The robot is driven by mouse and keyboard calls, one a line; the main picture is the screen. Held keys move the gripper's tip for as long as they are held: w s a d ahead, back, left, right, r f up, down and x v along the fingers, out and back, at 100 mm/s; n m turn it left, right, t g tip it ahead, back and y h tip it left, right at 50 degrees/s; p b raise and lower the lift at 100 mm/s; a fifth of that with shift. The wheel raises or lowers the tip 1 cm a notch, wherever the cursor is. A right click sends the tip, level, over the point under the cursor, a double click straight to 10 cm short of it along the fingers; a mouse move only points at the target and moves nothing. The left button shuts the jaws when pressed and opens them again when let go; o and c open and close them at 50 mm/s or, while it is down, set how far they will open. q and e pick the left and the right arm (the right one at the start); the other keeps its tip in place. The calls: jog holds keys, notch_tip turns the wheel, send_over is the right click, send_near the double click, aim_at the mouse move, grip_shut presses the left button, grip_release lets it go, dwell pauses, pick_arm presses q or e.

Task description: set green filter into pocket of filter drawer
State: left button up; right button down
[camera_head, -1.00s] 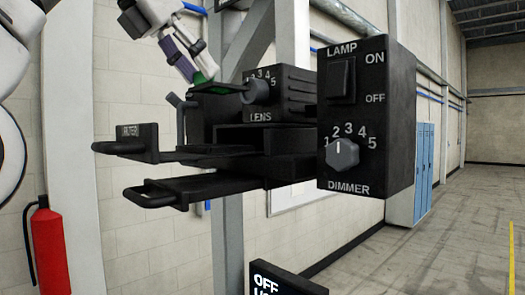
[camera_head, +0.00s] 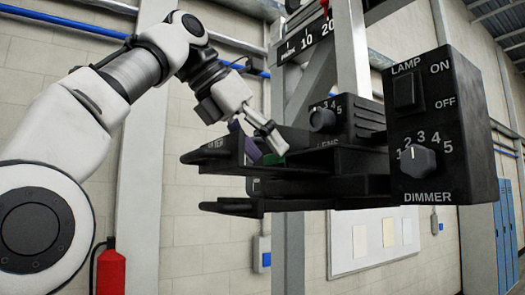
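The filter drawer (camera_head: 212,155), black with a small label on its front, is pulled out to the left from the black lamp housing. My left gripper (camera_head: 268,147) points down over the drawer, its light-grey finger near the drawer's side. The pocket is hidden by the drawer's side and the gripper. My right gripper is not in view.
A second black drawer (camera_head: 232,207) sticks out below. The lens knob (camera_head: 322,119) and its housing stand close to the right of the gripper. The lamp and dimmer box (camera_head: 436,125) is farther right. A grey post stands behind. Free space lies left of the drawers.

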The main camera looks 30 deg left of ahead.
pick_arm(q)
jog(key=shift+w+d, duration=0.15)
jog(key=shift+w, duration=0.25)
jog(key=shift+r, duration=0.15)
jog(key=p+v, duration=0.5)
jog(key=v, duration=0.6)
jog(key=shift+s+r, duration=0.1)
jog(key=shift+s, duration=0.15)
jog(key=shift+s+r, duration=0.1)
jog(key=shift+s, duration=0.05)
